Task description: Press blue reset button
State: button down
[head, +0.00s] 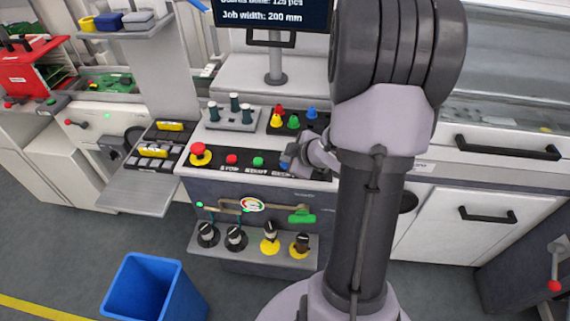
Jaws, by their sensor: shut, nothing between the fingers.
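A black button strip (216,166) runs along the front of the middle machine's top. It carries a red button (231,159), a green button (258,161) and, to their right, the blue reset button (284,166), which is partly hidden by my gripper. My gripper (289,158) comes in from the right, with its tips right at the blue button. Its fingers are small and dark here, and they are shut with nothing held. I cannot tell whether the tips touch the button or whether it is pushed in.
A red mushroom button on a yellow base (200,152) sits at the strip's left end. Pegs on a grey block (232,118) and coloured cones (279,118) stand behind. A shelf with several nozzles (254,245) juts out below. A blue bin (150,285) stands on the floor.

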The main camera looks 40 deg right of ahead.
jog(key=shift+f+b, duration=0.35)
jog(key=shift+f, duration=0.05)
dwell(0.6)
dwell(0.3)
jog(key=shift+r+p, duration=0.85)
jog(key=shift+p, duration=0.05)
notch_tip(320, 180, up, 5)
jog(key=p, duration=0.5)
jog(key=shift+r, duration=0.15)
